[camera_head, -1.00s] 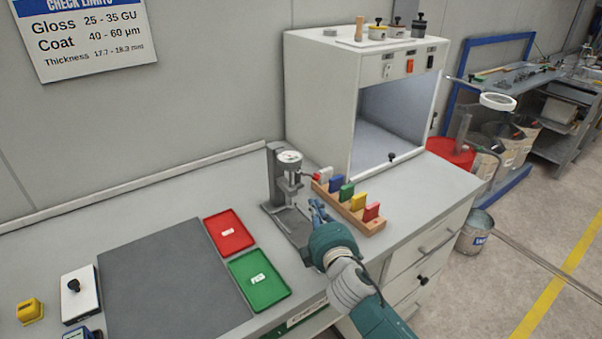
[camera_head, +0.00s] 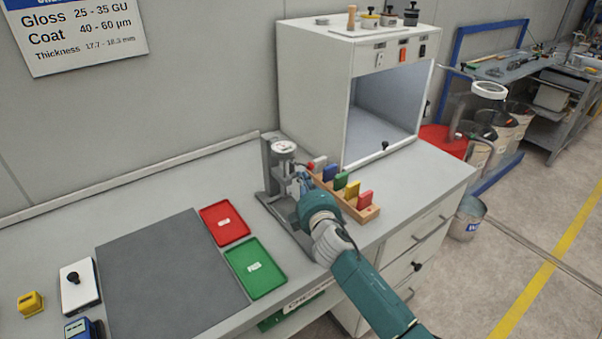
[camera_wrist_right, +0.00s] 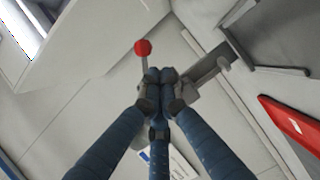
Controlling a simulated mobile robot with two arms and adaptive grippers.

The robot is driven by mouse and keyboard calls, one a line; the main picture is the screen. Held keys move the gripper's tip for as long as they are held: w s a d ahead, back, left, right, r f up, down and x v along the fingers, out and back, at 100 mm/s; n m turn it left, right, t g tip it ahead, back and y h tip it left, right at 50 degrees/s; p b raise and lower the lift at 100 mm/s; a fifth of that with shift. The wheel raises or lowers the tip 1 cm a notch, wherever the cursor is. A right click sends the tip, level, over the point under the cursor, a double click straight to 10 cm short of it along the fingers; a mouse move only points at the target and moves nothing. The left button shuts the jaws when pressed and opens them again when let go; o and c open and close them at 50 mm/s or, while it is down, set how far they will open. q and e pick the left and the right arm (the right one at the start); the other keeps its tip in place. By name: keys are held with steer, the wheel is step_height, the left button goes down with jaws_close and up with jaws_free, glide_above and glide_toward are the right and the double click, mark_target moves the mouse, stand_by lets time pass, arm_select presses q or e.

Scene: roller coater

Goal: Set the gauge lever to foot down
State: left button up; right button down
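The thickness gauge (camera_head: 284,148) has a round white dial on a grey stand at the back of the bench. Its lever ends in a red ball (camera_head: 310,167), which sticks out to the right of the gauge. The red ball also shows in the right wrist view (camera_wrist_right: 143,47), just beyond the fingertips. My right gripper (camera_head: 301,186) is in front of the gauge and partly hides its foot and base. In the right wrist view its blue fingers (camera_wrist_right: 160,76) are drawn together at the tips beside the lever rod; contact cannot be told. My left gripper is not in view.
A wooden rack (camera_head: 350,204) with several coloured blocks stands close right of the gauge. A light cabinet (camera_head: 313,90) is behind it. A red tray (camera_head: 225,224), a green tray (camera_head: 255,268) and a dark mat (camera_head: 165,275) lie to the left.

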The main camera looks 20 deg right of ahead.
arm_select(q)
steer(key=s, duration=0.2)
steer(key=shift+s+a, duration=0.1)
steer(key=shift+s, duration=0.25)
arm_select(e)
steer(key=w, duration=0.2)
steer(key=shift+w+f, duration=0.1)
steer(key=shift+w, duration=0.3)
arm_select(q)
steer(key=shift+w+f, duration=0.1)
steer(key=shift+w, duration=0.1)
